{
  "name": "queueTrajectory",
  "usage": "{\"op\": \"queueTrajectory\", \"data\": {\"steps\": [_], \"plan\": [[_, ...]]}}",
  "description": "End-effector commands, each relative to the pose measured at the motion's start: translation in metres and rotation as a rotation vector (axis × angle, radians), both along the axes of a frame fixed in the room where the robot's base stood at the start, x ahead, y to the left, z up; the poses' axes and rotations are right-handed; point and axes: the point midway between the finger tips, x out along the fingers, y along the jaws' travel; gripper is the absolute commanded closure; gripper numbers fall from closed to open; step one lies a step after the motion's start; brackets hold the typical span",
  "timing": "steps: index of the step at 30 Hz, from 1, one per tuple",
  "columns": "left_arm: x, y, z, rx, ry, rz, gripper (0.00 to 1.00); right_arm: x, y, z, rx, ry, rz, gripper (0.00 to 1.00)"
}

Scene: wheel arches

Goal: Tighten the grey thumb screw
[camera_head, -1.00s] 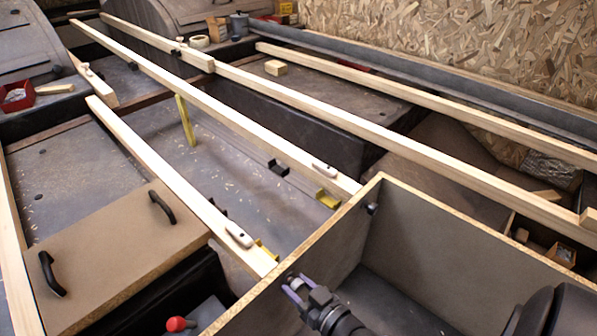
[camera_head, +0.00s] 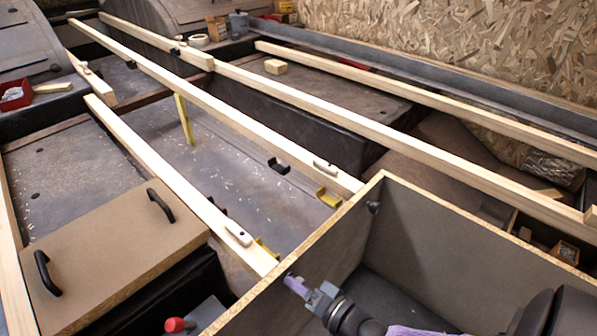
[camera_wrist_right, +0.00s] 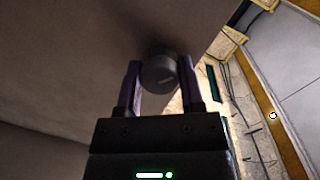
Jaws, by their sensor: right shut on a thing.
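The grey thumb screw (camera_wrist_right: 158,72) shows in the right wrist view as a round dark-grey knob with a light mark on its face. It sits against the brown panel. My right gripper (camera_head: 296,285) is at the inner face of the box's left wall, near its top edge. Its two purple fingers stand on either side of the knob and are shut on it. In the head view the fingers hide the knob. My left gripper is not in view.
The open-topped box (camera_head: 285,262) has raised walls around my right gripper. A second dark knob (camera_head: 374,207) is on its far inner wall. Long wooden rails (camera_head: 180,180) run beyond it. A panel with two black handles (camera_head: 125,250) lies at left.

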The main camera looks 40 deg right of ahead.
Motion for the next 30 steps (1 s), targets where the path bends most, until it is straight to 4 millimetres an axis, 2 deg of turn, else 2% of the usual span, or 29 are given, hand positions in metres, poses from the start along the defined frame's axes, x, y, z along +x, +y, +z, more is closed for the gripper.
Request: {"op": "queueTrajectory", "data": {"steps": [18, 30], "plan": [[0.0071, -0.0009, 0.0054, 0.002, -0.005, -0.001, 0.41, -0.0027, -0.0005, -0.0036, 0.567, 0.058, -0.003, 1.0], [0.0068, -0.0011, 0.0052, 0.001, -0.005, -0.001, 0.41, -0.003, -0.0004, -0.004, 0.823, 0.08, -0.004, 1.0]]}}
